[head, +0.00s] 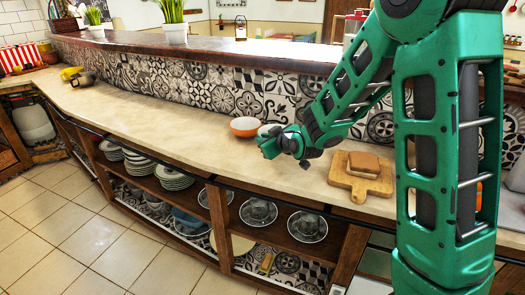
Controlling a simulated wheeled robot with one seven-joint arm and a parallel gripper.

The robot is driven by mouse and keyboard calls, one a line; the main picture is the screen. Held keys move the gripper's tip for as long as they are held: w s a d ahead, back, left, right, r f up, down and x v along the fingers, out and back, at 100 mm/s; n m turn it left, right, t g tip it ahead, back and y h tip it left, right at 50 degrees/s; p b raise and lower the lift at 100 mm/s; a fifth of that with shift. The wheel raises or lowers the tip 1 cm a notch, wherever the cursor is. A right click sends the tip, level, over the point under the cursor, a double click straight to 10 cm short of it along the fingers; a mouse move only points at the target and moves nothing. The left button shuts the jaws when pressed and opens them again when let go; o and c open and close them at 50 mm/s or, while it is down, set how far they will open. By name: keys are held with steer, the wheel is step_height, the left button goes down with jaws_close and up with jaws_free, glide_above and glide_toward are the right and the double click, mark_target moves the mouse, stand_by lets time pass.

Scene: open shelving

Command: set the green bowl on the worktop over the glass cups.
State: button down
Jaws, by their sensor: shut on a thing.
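My gripper (268,146) is low over the worktop (190,110), at the end of my green arm. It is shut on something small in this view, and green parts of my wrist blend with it. I cannot clearly make out a green bowl. Glass cups (258,211) stand on saucers on the shelf below the worktop, under and a little to the left of my gripper. Another glass cup (307,226) stands to their right.
An orange bowl (244,126) and a pale bowl (268,129) stand just behind my gripper. A wooden board (360,182) with a brown block (364,162) lies to the right. Stacked plates (174,177) fill the left shelf.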

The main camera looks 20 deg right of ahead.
steer(key=shift+w+d+f, duration=0.1)
steer(key=shift+w+f, duration=0.2)
steer(key=shift+w, duration=0.1)
steer(key=shift+f, duration=1.95)
steer(key=c, duration=1.7)
jaws_free()
